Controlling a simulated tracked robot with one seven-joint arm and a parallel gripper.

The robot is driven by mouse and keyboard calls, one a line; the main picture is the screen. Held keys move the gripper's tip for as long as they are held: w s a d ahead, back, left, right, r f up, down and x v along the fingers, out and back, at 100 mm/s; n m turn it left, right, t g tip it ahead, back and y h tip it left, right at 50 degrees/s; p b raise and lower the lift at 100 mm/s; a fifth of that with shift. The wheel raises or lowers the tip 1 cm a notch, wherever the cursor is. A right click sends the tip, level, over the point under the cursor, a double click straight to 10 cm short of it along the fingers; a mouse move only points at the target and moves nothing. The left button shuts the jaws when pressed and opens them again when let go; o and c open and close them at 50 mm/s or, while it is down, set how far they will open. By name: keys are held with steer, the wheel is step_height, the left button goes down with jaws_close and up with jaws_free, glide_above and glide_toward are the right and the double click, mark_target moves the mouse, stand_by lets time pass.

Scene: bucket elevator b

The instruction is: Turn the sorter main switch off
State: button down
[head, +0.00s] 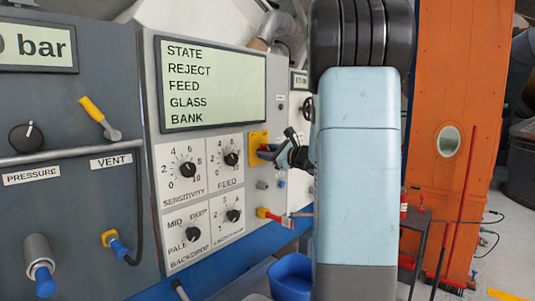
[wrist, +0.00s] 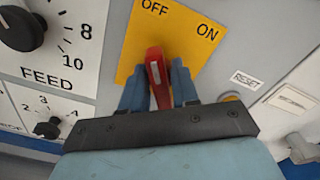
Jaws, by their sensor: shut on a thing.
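The main switch has a yellow plate (wrist: 190,38) marked OFF and ON and a red handle (wrist: 157,78). In the wrist view the handle's visible part points up toward the OFF label. My gripper (wrist: 158,88) is shut on the red handle, with a blue finger on each side. In the head view the yellow plate (head: 256,138) is on the right edge of the grey sorter panel (head: 150,110). My gripper (head: 268,152) is against it from the right, and the handle is mostly hidden there by the fingers.
The FEED knob (wrist: 22,28) is left of the switch, and a RESET label (wrist: 246,79) is to its right. A display (head: 210,83) is above the knobs. A red-handled valve (head: 268,215) and a blue bin (head: 291,277) are below. My arm blocks much of the middle.

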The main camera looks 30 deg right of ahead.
steer(key=shift+a+n, duration=0.1)
steer(key=shift+n, duration=1)
steer(key=c, duration=0.9)
jaws_free()
steer(key=shift+s, duration=0.15)
steer(key=v, duration=1.3)
steer(key=shift+s, duration=0.25)
